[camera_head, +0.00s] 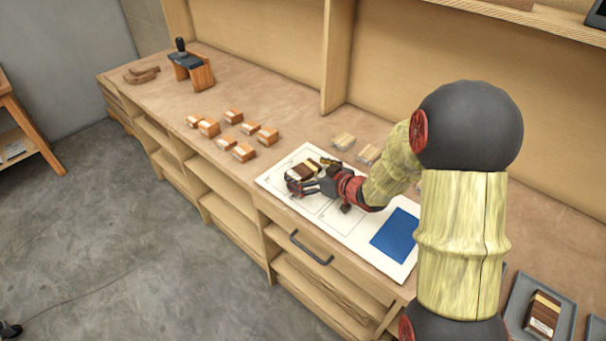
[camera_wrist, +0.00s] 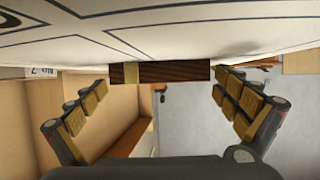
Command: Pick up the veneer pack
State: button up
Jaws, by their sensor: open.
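The veneer pack (camera_head: 303,171), a small block striped in dark brown and pale wood, rests on the far left part of the white board (camera_head: 386,266). In the wrist view the veneer pack (camera_wrist: 172,72) shows as a dark strip with a pale band, against the board at the top of the picture. My gripper (camera_head: 312,178) is low at the board and open, its fingers at either side of the pack. In the wrist view my gripper (camera_wrist: 162,85) has a finger left and right of the pack, with visible gaps. Part of the pack is hidden behind the fingers in the head view.
Several small wood blocks (camera_head: 243,151) lie left of the board, and pale blocks (camera_head: 343,141) lie behind it. A blue square (camera_head: 398,236) marks the board's right part. A grey tray (camera_head: 515,302) at lower right holds another striped block (camera_head: 543,314). A shelf divider (camera_head: 337,60) stands behind.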

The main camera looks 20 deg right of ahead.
jog(key=shift+c, duration=0.9)
jog(key=c, duration=1)
jog(key=shift+r, duration=0.1)
jog(key=shift+r+p, duration=0.65)
jog(key=shift+r, duration=0.15)
jog(key=s+a+r+p, duration=0.2)
jog(key=s+r, duration=0.1)
jog(key=s, duration=0.1)
jog(key=s+a+r+p, duration=0.2)
jog(key=s+r, duration=0.2)
jog(key=s+a+r+p, duration=0.2)
jog(key=s+r, duration=0.2)
jog(key=shift+s+a+r, duration=0.1)
jog(key=shift+s+a, duration=0.2)
